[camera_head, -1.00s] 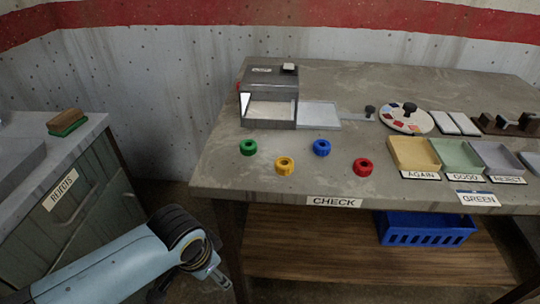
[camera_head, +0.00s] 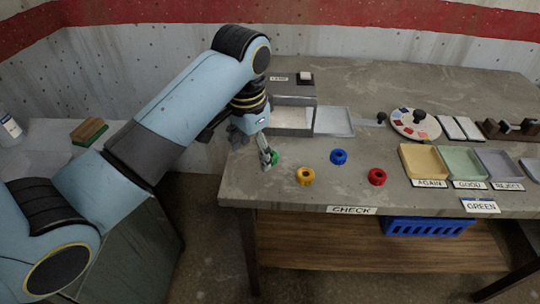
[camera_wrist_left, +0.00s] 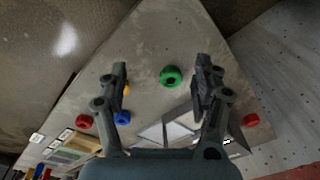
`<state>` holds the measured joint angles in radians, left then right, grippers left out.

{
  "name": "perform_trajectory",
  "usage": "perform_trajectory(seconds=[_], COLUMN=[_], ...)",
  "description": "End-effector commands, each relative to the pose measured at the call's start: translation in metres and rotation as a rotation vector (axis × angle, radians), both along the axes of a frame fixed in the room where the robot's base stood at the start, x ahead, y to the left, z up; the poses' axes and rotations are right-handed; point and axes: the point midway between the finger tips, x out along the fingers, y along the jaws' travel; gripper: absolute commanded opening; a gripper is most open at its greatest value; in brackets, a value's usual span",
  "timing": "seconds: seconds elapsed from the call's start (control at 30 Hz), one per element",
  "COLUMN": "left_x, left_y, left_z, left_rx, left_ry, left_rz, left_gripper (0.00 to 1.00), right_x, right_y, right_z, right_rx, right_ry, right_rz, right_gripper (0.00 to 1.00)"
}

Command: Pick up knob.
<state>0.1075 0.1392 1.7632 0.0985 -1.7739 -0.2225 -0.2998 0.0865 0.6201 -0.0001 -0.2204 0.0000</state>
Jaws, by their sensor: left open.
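The green knob (camera_head: 274,158) sits on the workbench near its left end, partly hidden behind my left gripper in the head view. The yellow knob (camera_head: 305,176), blue knob (camera_head: 338,157) and red knob (camera_head: 377,176) stand to its right. My left gripper (camera_head: 265,158) is open, reaching down at the green knob. In the left wrist view, the green knob (camera_wrist_left: 171,76) shows in the gap between the open fingers (camera_wrist_left: 162,82), with nothing held. How far below the fingertips it lies is hard to tell. My right gripper is out of view.
A grey box (camera_head: 292,97) with a pale plate (camera_head: 333,121) stands behind the knobs. Yellow (camera_head: 424,161), green (camera_head: 461,162) and grey (camera_head: 499,163) trays are at the right, near a "GREEN" card (camera_head: 480,206). A blue crate (camera_head: 428,227) is below.

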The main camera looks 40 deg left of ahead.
Motion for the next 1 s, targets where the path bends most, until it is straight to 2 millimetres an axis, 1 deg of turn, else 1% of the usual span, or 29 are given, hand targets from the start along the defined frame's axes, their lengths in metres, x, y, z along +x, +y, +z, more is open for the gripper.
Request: perform_trajectory(seconds=[0.03, 0.1, 0.2, 0.3, 0.37, 0.6, 0.77, 0.83, 1.0], left_x=[0.018, 0.039, 0.062, 0.073, 0.075, 0.076, 0.076, 0.076, 0.077], left_y=[0.002, 0.004, 0.007, 0.008, 0.008, 0.008, 0.009, 0.009, 0.011], left_z=[0.005, 0.012, 0.023, 0.027, 0.022, -0.016, -0.029, -0.037, -0.065], left_rx=[-0.005, -0.015, -0.028, -0.038, -0.041, -0.041, -0.04, -0.041, -0.041], left_ry=[0.012, 0.039, 0.072, 0.091, 0.098, 0.099, 0.097, 0.099, 0.099], left_rz=[-0.009, -0.026, -0.047, -0.058, -0.062, -0.062, -0.062, -0.062, -0.062], left_gripper=[0.67, 0.67, 0.67, 0.67, 0.67, 0.67, 0.67, 0.67, 0.67], right_x=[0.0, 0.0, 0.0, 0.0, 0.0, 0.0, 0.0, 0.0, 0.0], right_y=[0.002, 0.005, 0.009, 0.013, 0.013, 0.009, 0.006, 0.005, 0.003], right_z=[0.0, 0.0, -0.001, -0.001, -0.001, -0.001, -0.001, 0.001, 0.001], right_rx=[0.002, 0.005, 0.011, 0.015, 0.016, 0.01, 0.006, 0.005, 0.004], right_ry=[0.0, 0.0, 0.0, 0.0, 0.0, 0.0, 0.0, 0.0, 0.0], right_rz=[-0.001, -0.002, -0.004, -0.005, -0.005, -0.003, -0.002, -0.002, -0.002], right_gripper=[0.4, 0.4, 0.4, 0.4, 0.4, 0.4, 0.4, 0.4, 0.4])
